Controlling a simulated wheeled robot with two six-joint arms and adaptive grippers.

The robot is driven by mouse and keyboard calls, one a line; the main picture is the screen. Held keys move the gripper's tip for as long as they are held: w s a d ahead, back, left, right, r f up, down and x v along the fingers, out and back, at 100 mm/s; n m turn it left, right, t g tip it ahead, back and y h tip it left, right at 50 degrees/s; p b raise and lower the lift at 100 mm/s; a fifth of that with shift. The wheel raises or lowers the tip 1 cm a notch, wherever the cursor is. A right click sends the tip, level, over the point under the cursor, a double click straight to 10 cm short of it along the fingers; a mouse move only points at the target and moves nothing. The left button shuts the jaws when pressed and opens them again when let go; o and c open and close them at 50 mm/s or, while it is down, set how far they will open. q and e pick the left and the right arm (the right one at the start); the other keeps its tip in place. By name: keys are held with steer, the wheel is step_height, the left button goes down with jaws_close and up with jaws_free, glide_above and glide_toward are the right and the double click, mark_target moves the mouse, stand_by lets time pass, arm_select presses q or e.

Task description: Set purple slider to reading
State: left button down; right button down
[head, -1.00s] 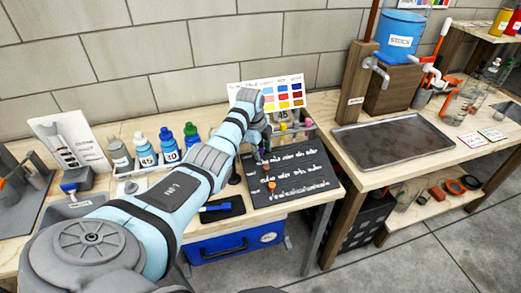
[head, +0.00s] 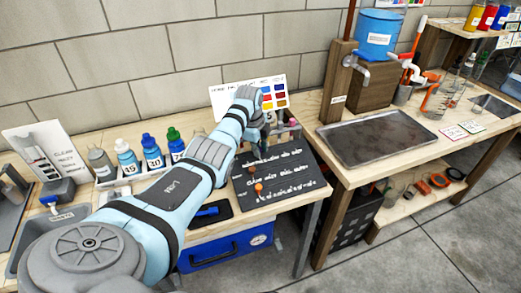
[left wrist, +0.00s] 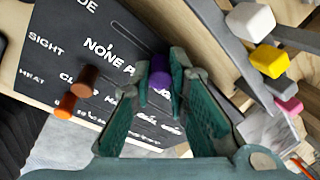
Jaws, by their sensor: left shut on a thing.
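A dark board (head: 300,174) with white lettering and coloured knobs lies on the workbench in the head view. In the left wrist view the board (left wrist: 100,50) shows words such as SIGHT, HEAT and NONE. The purple slider's knob (left wrist: 159,68) is at the tips of my left gripper (left wrist: 160,84), whose green fingers are closed on it. A brown knob (left wrist: 83,80) and an orange knob (left wrist: 66,105) sit on the other rows. In the head view my forearm mostly hides the gripper and the purple knob. My right gripper is not in view.
White, yellow and pink blocks (left wrist: 270,60) stand beside the board. A colour chart (head: 275,95) is behind it. Several bottles (head: 150,150) stand to the left. A metal tray (head: 375,138) is on the right bench, with a gap between the benches.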

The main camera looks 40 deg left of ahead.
arm_select(q)
steer(key=c, duration=1.6)
jaws_free()
steer(key=shift+o, duration=0.3)
steer(key=shift+r, duration=0.1)
steer(key=v, duration=1.1)
steer(key=shift+r, duration=0.4)
